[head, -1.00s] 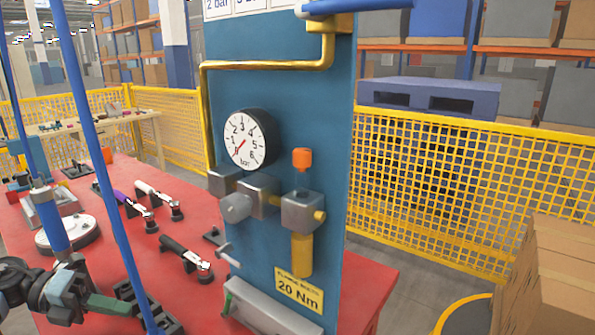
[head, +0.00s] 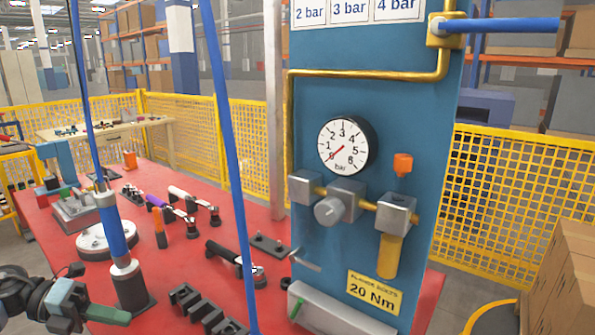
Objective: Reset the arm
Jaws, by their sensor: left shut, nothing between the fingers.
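My left gripper (head: 106,314) is at the lower left of the head view, with dark arm parts behind it and a green tip pointing right. It is shut and empty, at the near left of the red table (head: 190,262) and apart from the tools there. How high it is above the table is hard to tell. My right gripper is not in view.
A blue panel (head: 440,120) with a pressure gauge (head: 343,146), brass pipe and valves stands at the table's right. A blue-sleeved post (head: 112,230), a dark slotted rack (head: 195,308) and several hand tools occupy the table. Blue hoses cross the view. Cartons (head: 568,285) stand right.

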